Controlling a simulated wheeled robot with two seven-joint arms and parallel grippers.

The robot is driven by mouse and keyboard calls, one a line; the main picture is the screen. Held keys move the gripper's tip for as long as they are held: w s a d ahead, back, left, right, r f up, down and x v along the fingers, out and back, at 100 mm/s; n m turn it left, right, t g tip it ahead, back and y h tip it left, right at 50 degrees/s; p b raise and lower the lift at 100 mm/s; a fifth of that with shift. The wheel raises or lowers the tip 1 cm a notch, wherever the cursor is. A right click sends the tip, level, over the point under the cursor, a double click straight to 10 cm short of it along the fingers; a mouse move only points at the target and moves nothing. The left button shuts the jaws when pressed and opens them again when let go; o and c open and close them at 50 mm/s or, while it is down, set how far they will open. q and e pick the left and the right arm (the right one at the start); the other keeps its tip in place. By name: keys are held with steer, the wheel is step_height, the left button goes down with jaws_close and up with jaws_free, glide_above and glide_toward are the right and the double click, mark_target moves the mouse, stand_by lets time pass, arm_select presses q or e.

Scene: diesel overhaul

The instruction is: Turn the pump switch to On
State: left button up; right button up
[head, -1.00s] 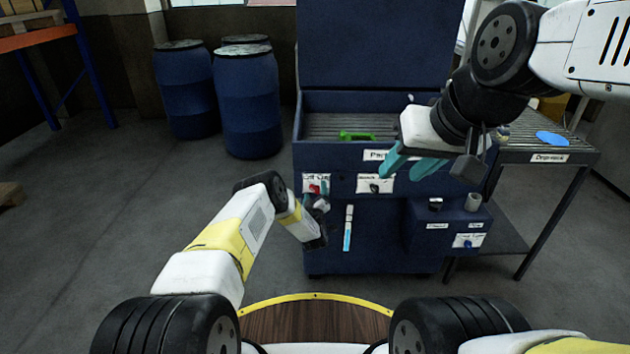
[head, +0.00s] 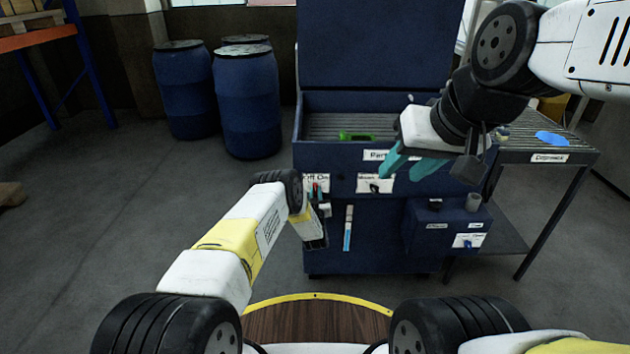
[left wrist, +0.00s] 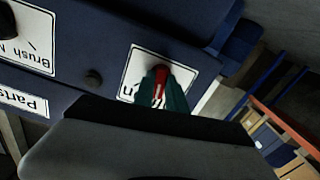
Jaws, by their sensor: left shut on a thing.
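The pump switch is a red knob (left wrist: 160,83) on a white label on the front of the blue parts washer (head: 340,240). In the head view the label (head: 309,180) reads "Off On" and is partly covered by my left arm. My left gripper (left wrist: 171,98) has its teal fingertips shut on the red knob. In the head view the left gripper (head: 321,193) is at the label, mostly hidden by its wrist. I cannot tell which mark the knob points to. My right gripper (head: 411,166) is open and empty, in front of the washer's right half.
A second label with a dark knob (head: 375,187) sits right of the switch. A green item (head: 356,136) lies in the washer basin. A slatted table (head: 560,142) stands at the right, blue drums (head: 247,105) at the back left. The floor at left is clear.

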arm_select(q)
steer(key=m, duration=1.1)
steer(key=shift+d+f, duration=0.1)
steer(key=shift+d, duration=0.05)
steer(key=o, duration=1.6)
steer(key=shift+o, duration=0.2)
steer(key=s, duration=0.7)
